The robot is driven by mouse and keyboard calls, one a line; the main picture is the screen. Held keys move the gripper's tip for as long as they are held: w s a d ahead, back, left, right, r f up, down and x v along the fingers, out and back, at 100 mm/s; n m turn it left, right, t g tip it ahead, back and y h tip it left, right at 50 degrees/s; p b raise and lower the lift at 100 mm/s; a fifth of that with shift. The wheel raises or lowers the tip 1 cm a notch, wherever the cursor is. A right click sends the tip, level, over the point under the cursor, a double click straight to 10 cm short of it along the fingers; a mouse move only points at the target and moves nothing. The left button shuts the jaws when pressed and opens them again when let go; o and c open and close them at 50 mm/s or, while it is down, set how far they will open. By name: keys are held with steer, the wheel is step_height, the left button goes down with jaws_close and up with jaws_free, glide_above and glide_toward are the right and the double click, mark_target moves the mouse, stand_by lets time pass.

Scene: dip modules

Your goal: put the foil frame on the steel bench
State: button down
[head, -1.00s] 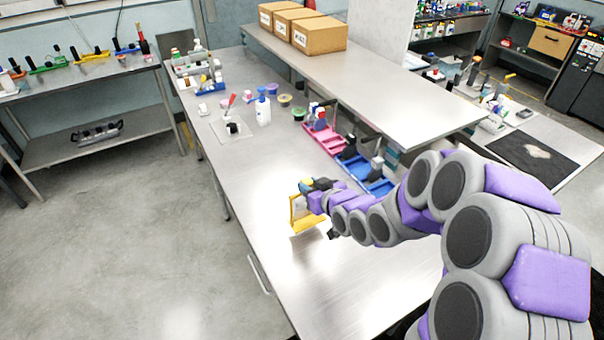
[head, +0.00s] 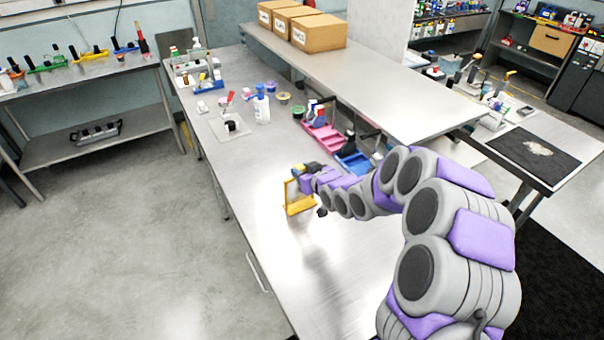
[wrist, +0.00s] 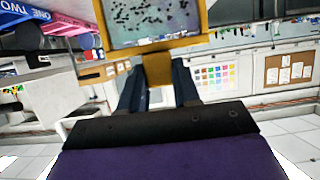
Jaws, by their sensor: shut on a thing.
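The foil frame (head: 299,208) is a yellow frame, seen in the head view over the front part of the steel bench (head: 240,178). My gripper (head: 306,172) is at its upper right side. In the wrist view the foil frame (wrist: 195,45) fills the top middle, with a grey, dark-speckled sheet inside its yellow border. My gripper (wrist: 158,75) is shut on a yellow tab at the frame's lower edge there. I cannot tell whether the frame's lower edge touches the bench top.
Pink (head: 325,137) and blue (head: 354,162) trays stand behind my gripper, under a raised shelf (head: 385,80). A white bottle (head: 262,108) and a small plate (head: 229,128) stand further along the bench. The bench's near end is clear.

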steer(key=shift+d, duration=0.2)
steer(key=c, duration=1.3)
jaws_free()
steer(key=o, duration=0.5)
steer(key=shift+a, duration=0.3)
steer(key=shift+d, duration=0.1)
steer(key=p+v, duration=0.1)
steer(key=v, duration=1.1)
steer(key=shift+d, duration=0.15)
